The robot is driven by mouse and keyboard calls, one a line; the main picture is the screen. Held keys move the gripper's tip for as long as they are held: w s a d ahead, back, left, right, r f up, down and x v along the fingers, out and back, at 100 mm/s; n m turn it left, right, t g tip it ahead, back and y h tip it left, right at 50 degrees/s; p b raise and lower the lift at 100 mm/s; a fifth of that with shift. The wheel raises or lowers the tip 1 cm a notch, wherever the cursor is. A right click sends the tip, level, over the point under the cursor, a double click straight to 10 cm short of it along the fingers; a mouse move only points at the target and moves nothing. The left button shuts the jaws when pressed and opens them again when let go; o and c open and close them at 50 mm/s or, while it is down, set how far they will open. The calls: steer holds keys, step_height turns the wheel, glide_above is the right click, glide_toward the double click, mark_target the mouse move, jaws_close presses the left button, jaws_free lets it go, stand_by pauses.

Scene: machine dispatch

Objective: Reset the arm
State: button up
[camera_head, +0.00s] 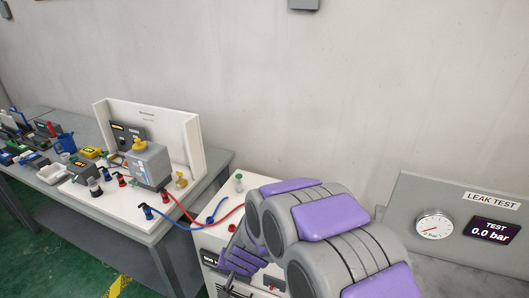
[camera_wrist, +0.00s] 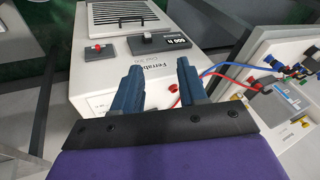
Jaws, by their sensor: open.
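My arm, grey with purple covers, reaches in from the lower right of the head view. My gripper (camera_head: 238,264) is partly hidden there behind the arm, in front of a white machine (camera_head: 212,243). In the wrist view my gripper's two blue-grey fingers (camera_wrist: 158,82) are apart with nothing between them. Beyond them is the white machine (camera_wrist: 105,78) with a red switch (camera_wrist: 97,49), a dark display (camera_wrist: 160,42) and a vent grille. I cannot tell whether the fingertips touch the machine.
A grey bench (camera_head: 205,185) at left bears a white fixture (camera_head: 180,130) with a grey block (camera_head: 148,163) and several small parts. A blue hose (camera_head: 185,227) and a red hose (camera_head: 183,208) run toward the machine. A leak test panel (camera_head: 460,225) stands at right.

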steer(key=s+d+r+g+h, duration=0.1)
steer(key=s+d+r+g, duration=0.1)
steer(key=s+d+r, duration=0.3)
steer(key=s+d+r+n+g+h+b, duration=0.1)
steer(key=s+d+r, duration=0.4)
steer(key=s+d, duration=0.6)
steer(key=s+d+r+g+h+b, duration=0.1)
steer(key=s+d+r, duration=0.4)
steer(key=s, duration=0.9)
steer(key=d+g, duration=0.1)
steer(key=d, duration=0.1)
steer(key=shift+s+d+n+g, duration=0.25)
steer(key=shift+d+n+g, duration=0.05)
steer(key=shift+d, duration=0.1)
